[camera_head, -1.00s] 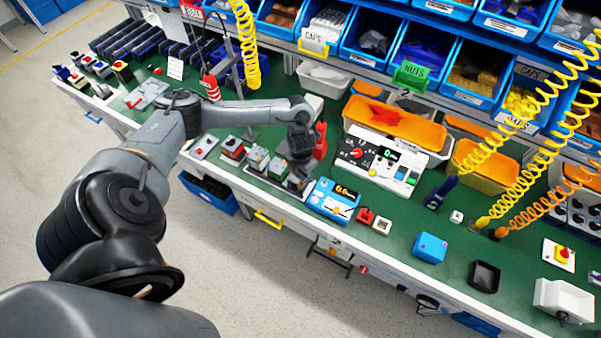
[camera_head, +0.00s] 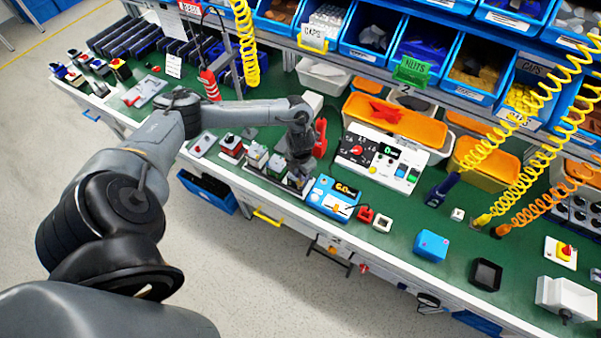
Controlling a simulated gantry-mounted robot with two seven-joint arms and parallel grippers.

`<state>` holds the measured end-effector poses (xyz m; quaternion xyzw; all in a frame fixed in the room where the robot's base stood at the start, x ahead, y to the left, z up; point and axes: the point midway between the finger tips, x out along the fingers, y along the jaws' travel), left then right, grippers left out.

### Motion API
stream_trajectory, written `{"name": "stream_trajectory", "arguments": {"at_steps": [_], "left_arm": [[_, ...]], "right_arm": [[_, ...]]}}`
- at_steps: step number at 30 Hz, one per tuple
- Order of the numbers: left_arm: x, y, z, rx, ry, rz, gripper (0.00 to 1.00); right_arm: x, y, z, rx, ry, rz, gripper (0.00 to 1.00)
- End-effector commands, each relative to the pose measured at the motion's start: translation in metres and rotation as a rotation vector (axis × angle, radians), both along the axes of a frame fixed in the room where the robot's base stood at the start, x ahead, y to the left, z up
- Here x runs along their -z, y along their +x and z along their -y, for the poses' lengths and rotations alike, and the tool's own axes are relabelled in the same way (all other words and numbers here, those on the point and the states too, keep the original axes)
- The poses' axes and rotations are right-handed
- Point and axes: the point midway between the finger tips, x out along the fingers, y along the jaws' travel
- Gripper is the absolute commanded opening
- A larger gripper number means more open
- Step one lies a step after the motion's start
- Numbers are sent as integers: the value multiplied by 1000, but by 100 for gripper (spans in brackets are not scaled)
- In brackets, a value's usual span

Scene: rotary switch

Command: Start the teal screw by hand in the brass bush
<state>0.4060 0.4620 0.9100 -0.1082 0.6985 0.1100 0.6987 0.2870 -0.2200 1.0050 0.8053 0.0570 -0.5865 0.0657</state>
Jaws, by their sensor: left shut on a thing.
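My left gripper (camera_head: 297,178) points down at the end of a row of small switch units on the green bench. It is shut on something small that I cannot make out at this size. Next to it on the left, grey-topped units (camera_head: 257,156) and (camera_head: 277,164) stand in a pale holder. The teal screw and the brass bush cannot be told apart here; the wrist and fingers cover the spot under the gripper. My right gripper is not in view.
A blue device with a lit display (camera_head: 333,198) stands close on the right of the gripper. A red upright part (camera_head: 320,138) and a white test panel (camera_head: 380,160) stand behind. Blue bins line the back.

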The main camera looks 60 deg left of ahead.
Motion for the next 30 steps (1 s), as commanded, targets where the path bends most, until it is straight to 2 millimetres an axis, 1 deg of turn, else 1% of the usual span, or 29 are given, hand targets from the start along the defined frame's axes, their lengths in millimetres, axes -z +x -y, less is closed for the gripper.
{"name": "stream_trajectory", "arguments": {"at_steps": [12,30], "left_arm": [[9,0,0,0,0,0,0],[10,0,0,0,0,0,0]], "right_arm": [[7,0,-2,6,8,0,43],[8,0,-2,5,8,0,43]]}}
